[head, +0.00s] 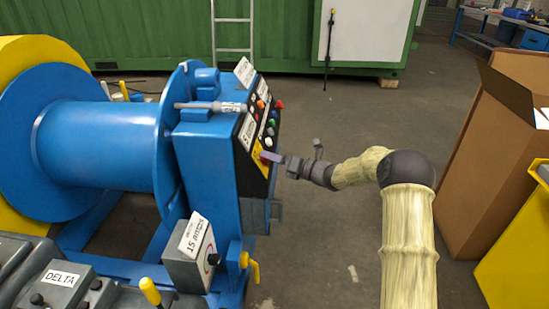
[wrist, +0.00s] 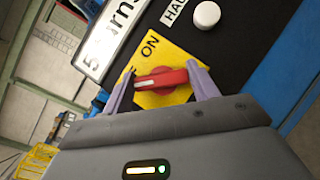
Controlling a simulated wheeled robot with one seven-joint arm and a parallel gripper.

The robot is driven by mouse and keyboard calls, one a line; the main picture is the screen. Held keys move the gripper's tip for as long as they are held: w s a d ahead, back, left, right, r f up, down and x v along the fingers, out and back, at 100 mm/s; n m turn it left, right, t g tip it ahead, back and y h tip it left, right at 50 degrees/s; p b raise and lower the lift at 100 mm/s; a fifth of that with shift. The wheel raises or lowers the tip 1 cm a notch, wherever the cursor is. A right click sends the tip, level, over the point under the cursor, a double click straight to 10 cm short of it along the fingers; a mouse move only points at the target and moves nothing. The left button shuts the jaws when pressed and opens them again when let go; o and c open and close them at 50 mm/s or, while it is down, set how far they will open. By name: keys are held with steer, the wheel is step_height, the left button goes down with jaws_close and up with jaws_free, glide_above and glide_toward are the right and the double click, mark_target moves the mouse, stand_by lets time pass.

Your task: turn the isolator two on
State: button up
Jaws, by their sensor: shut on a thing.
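A red rotary handle (wrist: 162,80) with a white stripe at its left end sits on a yellow plate (wrist: 172,52) in the wrist view. The plate reads "ON", with another word partly hidden. The handle lies almost level in that picture, across the plate. My gripper (wrist: 160,68) has its two purple fingers at either end of the handle, shut on it. In the head view my gripper (head: 270,156) reaches the sloped black panel of the blue cabinet (head: 205,150) from the right. No label naming isolator two is readable.
Several coloured buttons and a white knob (wrist: 207,15) are close above the plate. A blue drum (head: 100,145) is left, a cardboard box (head: 510,150) right. Floor between is open.

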steer(key=shift+m+h, duration=0.3)
steer(key=shift+m, duration=0.2)
steer(key=m+h+p, duration=0.3)
steer(key=m+p, duration=0.2)
steer(key=p, duration=0.4)
steer(key=m+g+h+p, duration=0.1)
steer(key=m+p, duration=0.4)
steer(key=p, duration=0.5)
steer(key=r+m+h+p, duration=0.1)
steer(key=m+h+p, duration=0.3)
steer(key=p, duration=0.6)
steer(key=shift+s+a+m+g+h, duration=0.1)
steer(key=shift+m+g+h, duration=0.25)
steer(key=shift+m, duration=0.35)
steer(key=shift+g+p, duration=0.25)
steer(key=shift+p, duration=0.8)
steer(key=shift+f+m+p, duration=0.3)
steer(key=shift+m+p, duration=0.1)
steer(key=shift+p, duration=0.45)
